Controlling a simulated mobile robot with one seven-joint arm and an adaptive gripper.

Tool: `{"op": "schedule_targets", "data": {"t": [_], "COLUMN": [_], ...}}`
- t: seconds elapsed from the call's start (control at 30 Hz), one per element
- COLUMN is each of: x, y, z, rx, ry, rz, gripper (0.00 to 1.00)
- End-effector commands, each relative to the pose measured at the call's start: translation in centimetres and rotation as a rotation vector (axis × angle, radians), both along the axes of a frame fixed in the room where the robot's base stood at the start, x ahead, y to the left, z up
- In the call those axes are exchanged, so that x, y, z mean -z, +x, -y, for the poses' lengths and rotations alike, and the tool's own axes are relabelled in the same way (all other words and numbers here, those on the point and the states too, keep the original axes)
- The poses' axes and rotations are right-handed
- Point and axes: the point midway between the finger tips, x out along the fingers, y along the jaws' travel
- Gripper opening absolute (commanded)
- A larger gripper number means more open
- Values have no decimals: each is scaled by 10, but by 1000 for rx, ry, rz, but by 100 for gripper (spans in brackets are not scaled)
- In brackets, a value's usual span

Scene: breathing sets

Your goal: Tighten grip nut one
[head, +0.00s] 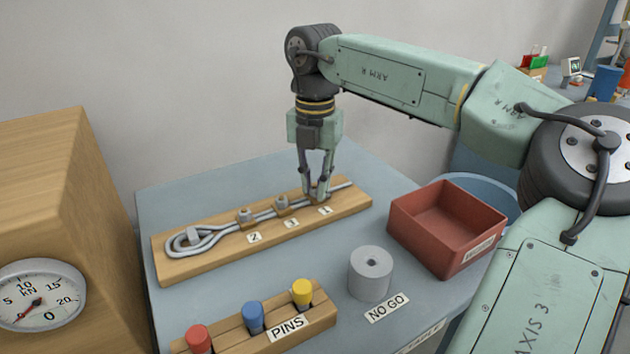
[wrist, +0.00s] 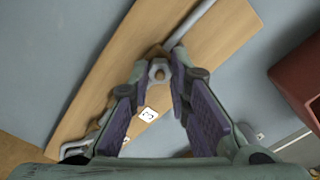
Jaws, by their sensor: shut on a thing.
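A grey rope (head: 339,188) lies along a wooden board (head: 165,274), bent into a loop round a grey thimble at the left end. Grips with nuts sit along the rope; one (head: 245,215) stands near the label 2, and a middle one (head: 282,202) is to its right. The fingers mostly hide this grip in the head view.
A red open tray (head: 402,231) stands right of the board, with a grey cylinder (head: 370,279) in front of it. A PINS rack (head: 318,318) with red, blue and yellow pins is at the front. A dial gauge (head: 40,297) is at left. Bare table lies between board and rack.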

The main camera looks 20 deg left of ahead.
Motion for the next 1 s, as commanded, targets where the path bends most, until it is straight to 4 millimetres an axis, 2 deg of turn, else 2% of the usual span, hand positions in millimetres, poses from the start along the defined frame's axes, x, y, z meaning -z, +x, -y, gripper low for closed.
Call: {"op": "schedule_targets", "data": {"t": [0.47,0.5,0.8,1.0], "x": [0,0,0,0], "y": [-1,-1,0,0], "z": [0,0,0,0], "rx": [16,16,15,15], "ry": [-1,-1,-1,0], "rz": [-2,-2,-1,-1], "gripper": [0,18,37,37]}}
